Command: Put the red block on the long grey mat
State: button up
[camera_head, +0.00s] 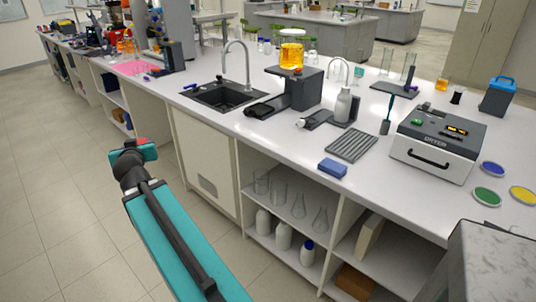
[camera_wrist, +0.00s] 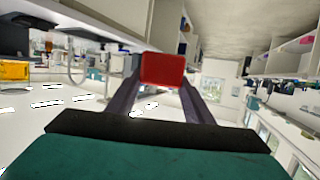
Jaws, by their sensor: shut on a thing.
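My gripper (camera_head: 140,151) is at the end of my teal arm, over the floor in front of the counter at the left. It is shut on the red block (camera_head: 150,153), which shows small and partly hidden in the head view. In the wrist view the red block (camera_wrist: 162,70) sits between the two dark fingertips of my gripper (camera_wrist: 160,84). A ribbed grey mat (camera_head: 352,145) lies on the white counter, well right of my gripper, with nothing on it. The wrist view does not clearly show the mat.
A blue block (camera_head: 332,168) lies by the mat near the counter's front edge. The dryer (camera_head: 438,143) stands right of the mat, and a wash bottle (camera_head: 343,104) stands behind it. A sink (camera_head: 222,95) lies left. Open shelves (camera_head: 290,205) hold glassware below.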

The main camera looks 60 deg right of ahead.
jog(key=s+d+f+m+g+h+b, duration=0.2)
jog(key=s+d+f+m+g+b, duration=0.1)
jog(key=s+d, duration=0.55)
jog(key=s+d+f+m+g+h+b, duration=0.2)
jog(key=s+d+m+g+b, duration=0.15)
jog(key=s+d, duration=0.55)
jog(key=s+d+f+m+g+b, duration=0.1)
jog(key=s+d+m+g+b, duration=0.1)
jog(key=s+d, duration=0.4)
jog(key=s+d+f+m+g+b, duration=0.1)
jog(key=s+d+m+g, duration=0.3)
jog(key=s, duration=1)
jog(key=shift+s+d+g+h+b, duration=0.3)
jog(key=shift+d+g+b, duration=0.3)
jog(key=shift+d+g, duration=0.55)
jog(key=shift+d, duration=0.15)
jog(key=r+x, duration=0.1)
jog(key=x, duration=0.4)
jog(key=w+r+p+x, duration=0.1)
jog(key=x, duration=0.4)
jog(key=d+r+p+x, duration=0.1)
jog(key=x, duration=0.4)
jog(key=shift+w+d, duration=0.1)
jog(key=shift+d, duration=0.25)
jog(key=shift+f, duration=0.1)
